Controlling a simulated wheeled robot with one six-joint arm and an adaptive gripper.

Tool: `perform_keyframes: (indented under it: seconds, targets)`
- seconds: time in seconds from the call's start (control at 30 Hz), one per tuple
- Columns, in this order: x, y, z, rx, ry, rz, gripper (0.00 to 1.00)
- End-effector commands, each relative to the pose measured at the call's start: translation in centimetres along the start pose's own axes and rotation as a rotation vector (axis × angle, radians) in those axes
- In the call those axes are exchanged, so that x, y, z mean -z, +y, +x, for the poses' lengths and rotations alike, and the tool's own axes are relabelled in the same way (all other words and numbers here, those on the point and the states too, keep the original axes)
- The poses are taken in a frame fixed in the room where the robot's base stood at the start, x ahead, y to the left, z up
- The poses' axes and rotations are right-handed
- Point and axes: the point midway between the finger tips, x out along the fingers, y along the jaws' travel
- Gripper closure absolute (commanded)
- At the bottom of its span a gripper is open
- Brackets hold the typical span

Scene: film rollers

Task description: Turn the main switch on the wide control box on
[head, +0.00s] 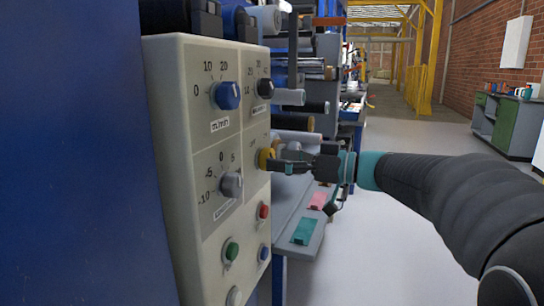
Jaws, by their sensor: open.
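The control box (180,130) is a cream panel on the left, seen at a steep angle. It carries a blue knob (228,95), a black knob (264,88), a grey knob (231,185) and a yellow knob (262,158) near its right edge. The yellow knob may be the main switch; its label and pointer setting are too small to read. My gripper (277,164) is open, pointing left, with its fingertips right at the yellow knob. The fingers overlap its right side, and I cannot tell whether they touch it.
Below the knobs are a red button (264,211), a green button (231,251) and others. Film rollers (290,97) stick out behind the box. A grey ledge (283,235) with a teal pad (304,231) lies below my gripper. Open floor lies to the right.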

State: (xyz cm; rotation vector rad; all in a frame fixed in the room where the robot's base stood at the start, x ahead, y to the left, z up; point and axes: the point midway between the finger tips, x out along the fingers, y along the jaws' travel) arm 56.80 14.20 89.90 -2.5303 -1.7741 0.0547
Motion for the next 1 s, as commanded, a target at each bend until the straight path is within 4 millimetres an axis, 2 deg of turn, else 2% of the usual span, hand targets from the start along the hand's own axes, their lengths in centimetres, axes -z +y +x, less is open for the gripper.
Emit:
perform_keyframes:
  seconds: [0.2,0.57,0.8,1.0]
  targets:
    - [0.0,0.0,2.1,0.001,0.000,0.001,0.22]
    - [0.0,0.0,2.4,-0.001,0.000,0.001,0.22]
    - [0.0,0.0,2.4,-0.001,0.000,0.001,0.82]
    - [0.0,0.0,2.4,-0.001,0.000,0.005,0.82]
